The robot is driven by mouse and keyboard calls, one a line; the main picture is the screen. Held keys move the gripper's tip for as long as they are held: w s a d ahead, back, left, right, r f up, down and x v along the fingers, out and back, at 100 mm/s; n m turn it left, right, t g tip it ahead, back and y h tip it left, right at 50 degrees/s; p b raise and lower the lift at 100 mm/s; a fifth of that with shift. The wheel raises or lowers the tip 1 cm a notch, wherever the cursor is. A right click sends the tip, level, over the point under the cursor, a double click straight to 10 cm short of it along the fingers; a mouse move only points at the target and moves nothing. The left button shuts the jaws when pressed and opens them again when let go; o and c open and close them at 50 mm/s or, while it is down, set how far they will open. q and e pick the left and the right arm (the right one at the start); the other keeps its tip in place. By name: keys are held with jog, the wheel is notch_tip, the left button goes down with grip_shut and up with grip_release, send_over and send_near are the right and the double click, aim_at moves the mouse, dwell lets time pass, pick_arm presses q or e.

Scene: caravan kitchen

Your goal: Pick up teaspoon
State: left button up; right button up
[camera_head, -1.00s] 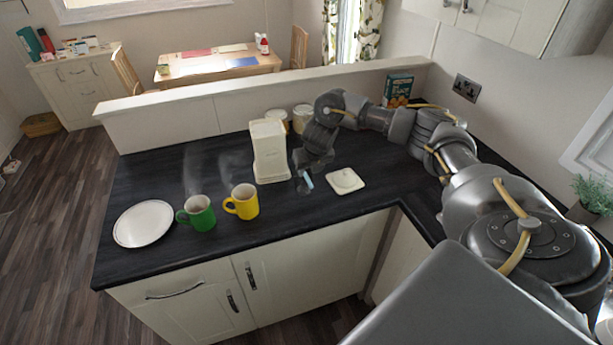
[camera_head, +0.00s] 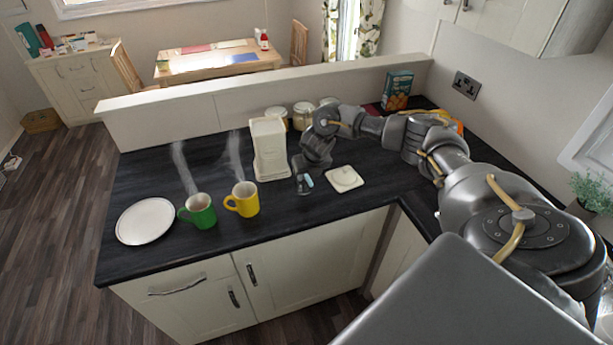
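I cannot clearly pick out a teaspoon. Whether the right fingers are open or shut is too small to tell. My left gripper is not in view.
A tall white canister (camera_head: 270,150) stands close left of the gripper. A yellow mug (camera_head: 244,200) and a green mug (camera_head: 200,211) steam farther left, beside a white plate (camera_head: 146,221). Jars (camera_head: 303,116) and a blue box (camera_head: 397,90) stand behind. The worktop's front strip is clear.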

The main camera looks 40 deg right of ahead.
dwell(0.3)
grip_shut()
dwell(0.3)
